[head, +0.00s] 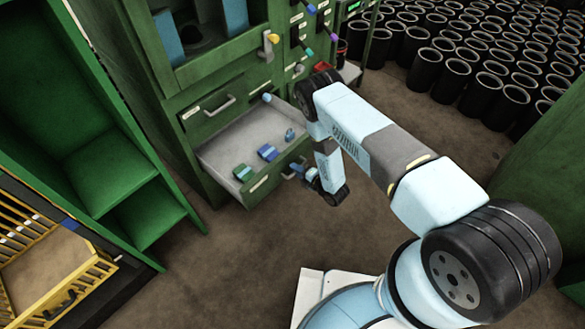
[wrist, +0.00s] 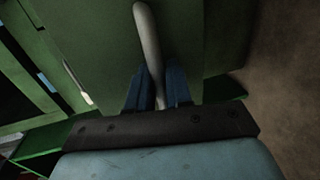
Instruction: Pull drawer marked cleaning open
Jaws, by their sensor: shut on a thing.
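A drawer (head: 222,158) in the green cabinet stands pulled out in the head view. A pale label (head: 259,183) is on its front, too small to read. Inside lie green and blue blocks (head: 267,153) and a small blue item (head: 290,134). My gripper (head: 298,170) is at the right part of the drawer front. In the wrist view its two blue fingers (wrist: 158,82) are shut on a grey bar handle (wrist: 148,40) against a green panel. The far end of the grip is partly hidden by the gripper body.
A green shelf unit (head: 95,165) and a yellow crate (head: 45,255) stand at left. Many black sleeves (head: 455,75) fill the floor at back right. Bare brown floor (head: 235,245) lies in front of the drawer.

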